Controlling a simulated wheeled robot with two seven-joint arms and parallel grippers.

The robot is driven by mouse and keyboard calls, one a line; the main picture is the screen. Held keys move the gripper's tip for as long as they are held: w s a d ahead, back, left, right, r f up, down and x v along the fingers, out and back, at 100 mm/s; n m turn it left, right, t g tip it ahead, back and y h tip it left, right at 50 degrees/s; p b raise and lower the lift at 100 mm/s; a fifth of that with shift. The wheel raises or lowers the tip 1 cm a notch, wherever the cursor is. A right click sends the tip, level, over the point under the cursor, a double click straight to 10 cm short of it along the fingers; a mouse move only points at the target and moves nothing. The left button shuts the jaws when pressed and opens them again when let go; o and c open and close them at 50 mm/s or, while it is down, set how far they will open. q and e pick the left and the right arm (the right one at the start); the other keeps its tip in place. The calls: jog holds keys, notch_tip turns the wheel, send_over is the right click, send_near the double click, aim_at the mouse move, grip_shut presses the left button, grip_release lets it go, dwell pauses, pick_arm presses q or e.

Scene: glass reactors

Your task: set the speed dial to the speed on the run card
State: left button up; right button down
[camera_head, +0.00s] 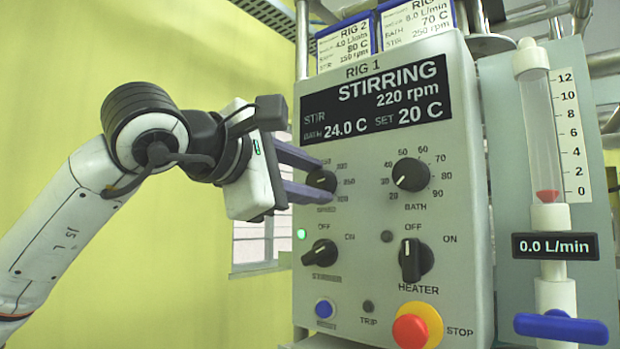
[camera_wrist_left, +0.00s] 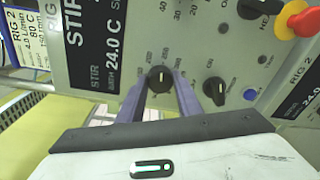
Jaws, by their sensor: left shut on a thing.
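The black speed dial (camera_head: 322,182) is on the left side of the grey RIG 1 panel, partly hidden by my fingers. My left gripper (camera_head: 316,180) is shut on it, with one purple finger on each side. In the left wrist view the dial (camera_wrist_left: 160,79) sits between the fingertips, its pale pointer mark visible. The display (camera_head: 378,105) reads STIRRING, 220 rpm, 24.0 C and SET 20 C. Two blue-edged run cards stand on top: the left card (camera_head: 345,43) says RIG 2 and seems to read STIR 150 rpm; the right card (camera_head: 417,22) reads STIR 250 rpm, its rig number cut off.
The bath dial (camera_head: 411,174) is right of the speed dial. The stirrer switch (camera_head: 320,253), heater switch (camera_head: 415,260) and red stop button (camera_head: 411,330) are below. A green lamp (camera_head: 301,234) is lit. A flow meter (camera_head: 544,130) reading 0.0 L/min stands at the right.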

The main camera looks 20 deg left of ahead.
pick_arm(q)
jog(key=shift+m, duration=0.8)
jog(key=o, duration=1)
jog(key=shift+o, duration=0.2)
jog(key=shift+s, duration=0.1)
jog(key=b+v, duration=0.2)
jog(key=v, duration=0.8)
jog(key=shift+s+f, duration=0.1)
